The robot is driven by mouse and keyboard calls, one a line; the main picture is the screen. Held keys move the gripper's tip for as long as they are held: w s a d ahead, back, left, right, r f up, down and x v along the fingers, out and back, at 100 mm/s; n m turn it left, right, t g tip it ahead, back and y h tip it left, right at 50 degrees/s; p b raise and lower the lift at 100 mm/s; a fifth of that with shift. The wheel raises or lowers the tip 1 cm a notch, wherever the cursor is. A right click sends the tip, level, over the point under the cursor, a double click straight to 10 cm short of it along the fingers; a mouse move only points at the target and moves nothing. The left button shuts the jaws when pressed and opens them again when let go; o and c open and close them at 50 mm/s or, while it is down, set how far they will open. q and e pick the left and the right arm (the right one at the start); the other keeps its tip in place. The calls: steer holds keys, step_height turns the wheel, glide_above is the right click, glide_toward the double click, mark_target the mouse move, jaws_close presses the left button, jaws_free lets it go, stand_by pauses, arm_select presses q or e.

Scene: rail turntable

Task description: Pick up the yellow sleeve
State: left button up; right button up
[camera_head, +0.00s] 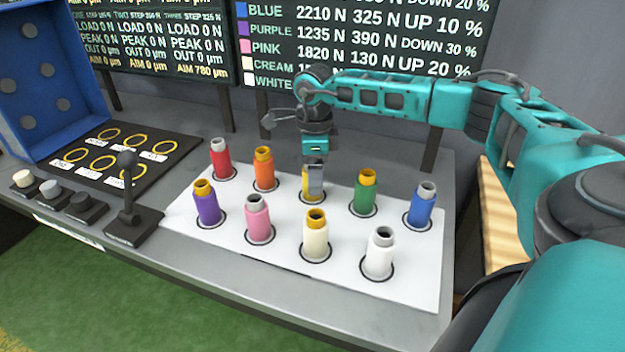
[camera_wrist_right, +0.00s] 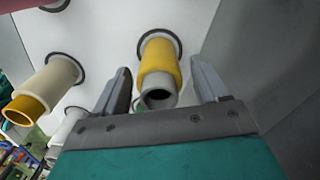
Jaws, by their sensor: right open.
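The yellow sleeve (camera_head: 306,186) stands upright in a ringed spot in the back row of the white board, mostly hidden by my right gripper (camera_head: 314,178). In the right wrist view the yellow sleeve (camera_wrist_right: 160,60) shows its yellow body and grey hollow top end. There my right gripper (camera_wrist_right: 160,70) is open, with one finger on each side of the sleeve and a visible gap to each. I cannot tell how far down the fingers reach along it. My left gripper is not in view.
The white board (camera_head: 270,240) holds neighbours close by: orange (camera_head: 264,172), green (camera_head: 364,196), cream (camera_head: 315,240) and several other sleeves. A lever (camera_head: 128,190) and a black mat with yellow rings (camera_head: 110,150) are at left. Dark text boards stand behind.

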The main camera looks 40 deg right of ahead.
steer(key=shift+f, duration=0.15)
steer(key=c, duration=1.3)
steer(key=shift+c, duration=0.2)
